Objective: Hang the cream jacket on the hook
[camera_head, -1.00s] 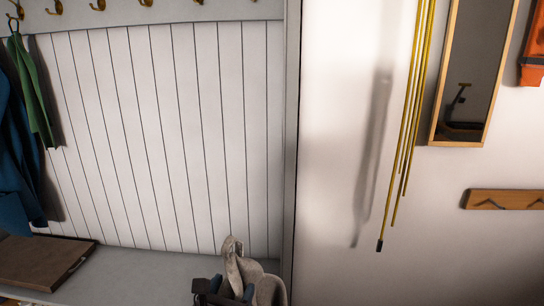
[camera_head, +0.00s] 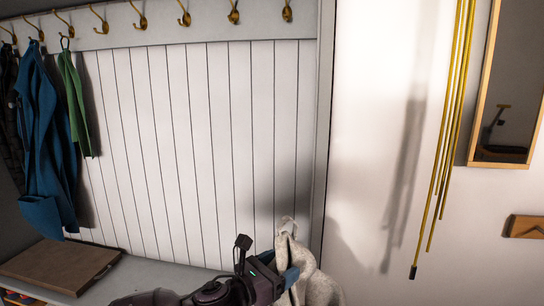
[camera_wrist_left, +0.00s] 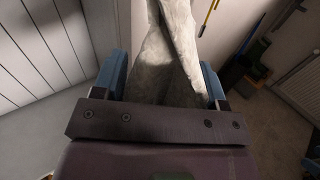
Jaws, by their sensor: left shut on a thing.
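The cream jacket (camera_head: 312,278) hangs from my left gripper (camera_head: 288,274) at the bottom of the head view, with a small pale loop at its top. The left wrist view shows the cream cloth (camera_wrist_left: 165,50) between the two blue fingers of the left gripper (camera_wrist_left: 166,85), which is shut on it. Several brass hooks line the rail above; those at the right, such as this hook (camera_head: 287,12), are bare. The jacket is well below the hooks and apart from them. Its lower part is out of the head view. My right gripper is not in view.
A blue garment (camera_head: 45,150), a green cloth (camera_head: 74,100) and a dark garment (camera_head: 10,120) hang at the left. A brown tray (camera_head: 60,266) lies on the bench (camera_head: 150,275). Yellow rods (camera_head: 447,130) and a mirror (camera_head: 510,90) are on the right wall. The panel's middle is clear.

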